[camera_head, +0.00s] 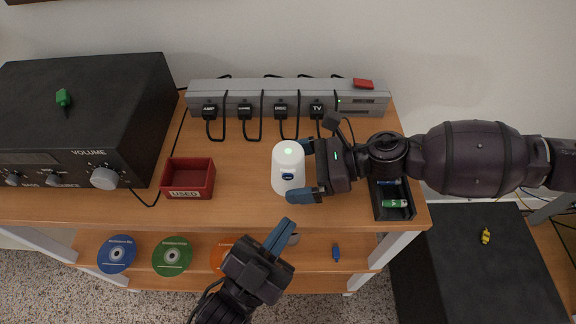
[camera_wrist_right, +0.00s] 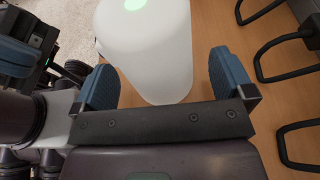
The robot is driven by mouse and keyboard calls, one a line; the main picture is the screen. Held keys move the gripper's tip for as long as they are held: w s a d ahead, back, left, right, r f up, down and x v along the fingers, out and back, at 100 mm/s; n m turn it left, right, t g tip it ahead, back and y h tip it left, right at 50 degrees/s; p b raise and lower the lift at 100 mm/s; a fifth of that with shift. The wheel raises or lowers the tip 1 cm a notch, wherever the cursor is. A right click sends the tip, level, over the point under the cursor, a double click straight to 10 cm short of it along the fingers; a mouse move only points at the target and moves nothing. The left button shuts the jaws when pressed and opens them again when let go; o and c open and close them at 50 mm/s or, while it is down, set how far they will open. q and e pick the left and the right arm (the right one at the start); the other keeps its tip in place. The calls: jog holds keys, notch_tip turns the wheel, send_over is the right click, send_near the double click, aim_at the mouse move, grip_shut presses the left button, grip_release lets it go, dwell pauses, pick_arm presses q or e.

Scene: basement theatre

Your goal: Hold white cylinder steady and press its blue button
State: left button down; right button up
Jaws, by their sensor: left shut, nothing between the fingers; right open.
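The white cylinder (camera_head: 287,162) stands upright on the wooden table, with a glowing green spot (camera_head: 288,151) on top. Its blue button (camera_head: 288,176) is on the side facing the front edge; it is hidden in the right wrist view. My right gripper (camera_head: 297,171) reaches in from the right, open, its blue fingers either side of the cylinder. In the right wrist view the cylinder (camera_wrist_right: 150,50) stands between the fingers, with a clear gap at the right finger. My left gripper (camera_head: 285,233) is shut and empty, in front of the cylinder and below it in the picture.
A red bin marked USED (camera_head: 189,193) stands left of the cylinder. A power strip (camera_head: 300,98) with cabled plugs runs behind. A black tray with batteries (camera_head: 394,212) lies under my right arm. A black amplifier (camera_head: 85,120) fills the left. A lower shelf (camera_head: 310,282) holds discs.

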jog(key=v, duration=1.1)
jog(key=shift+d, duration=0.2)
